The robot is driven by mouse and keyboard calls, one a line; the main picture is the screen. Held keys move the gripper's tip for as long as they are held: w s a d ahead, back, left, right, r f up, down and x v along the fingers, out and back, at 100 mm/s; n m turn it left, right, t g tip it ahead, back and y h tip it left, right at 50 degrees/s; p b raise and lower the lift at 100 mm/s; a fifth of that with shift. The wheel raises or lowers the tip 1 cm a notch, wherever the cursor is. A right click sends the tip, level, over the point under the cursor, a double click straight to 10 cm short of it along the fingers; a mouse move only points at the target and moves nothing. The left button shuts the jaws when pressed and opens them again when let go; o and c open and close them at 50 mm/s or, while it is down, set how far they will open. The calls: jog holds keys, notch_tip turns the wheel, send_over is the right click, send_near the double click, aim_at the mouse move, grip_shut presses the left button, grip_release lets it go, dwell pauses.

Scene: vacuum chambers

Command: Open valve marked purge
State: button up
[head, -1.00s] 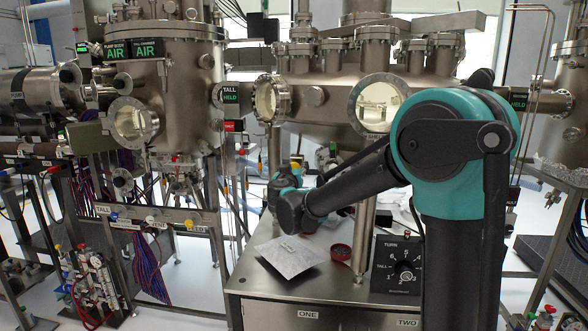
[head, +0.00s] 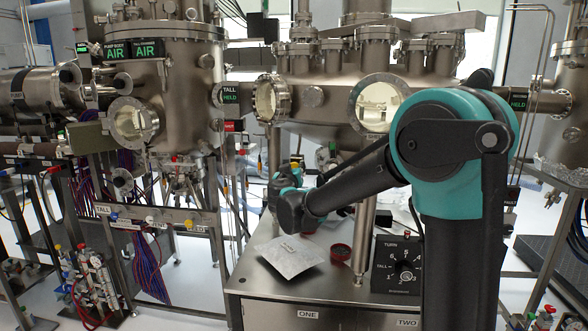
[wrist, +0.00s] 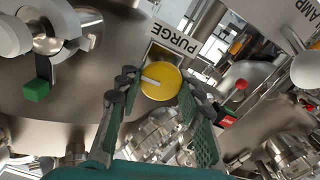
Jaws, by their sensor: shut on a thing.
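The purge valve shows in the wrist view as a round yellow knob (wrist: 161,81) with a white line across its face. The line lies nearly level in the picture, tilted slightly. A white label reading PURGE (wrist: 175,38) sits beside the knob, upside down in this view. My gripper (wrist: 160,84) has its two dark fingertips on either side of the knob and is shut on it. In the head view my wrist and gripper are small and partly hidden behind my forearm, so the grip cannot be made out there.
In the wrist view a green block (wrist: 37,90) on a metal fitting lies left, and a red knob (wrist: 241,84) lies right. Steel flanges (wrist: 290,150) crowd the lower right. In the head view a steel bench (head: 255,288) holds a foil sheet (head: 289,257) and a dial box (head: 397,264).

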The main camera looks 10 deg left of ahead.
jog(key=n, duration=0.4)
jog(key=shift+a, duration=0.1)
jog(key=n, duration=0.4)
jog(key=shift+f+n, duration=0.1)
jog(key=shift+n, duration=0.3)
jog(key=n, duration=0.4)
jog(key=shift+a+f+n, duration=0.1)
jog(key=shift+n, duration=0.2)
jog(key=shift+f+n, duration=0.1)
jog(key=shift+n, duration=1.9)
jog(key=o, duration=1.2)
jog(key=s, duration=1.2)
jog(key=shift+a, duration=0.2)
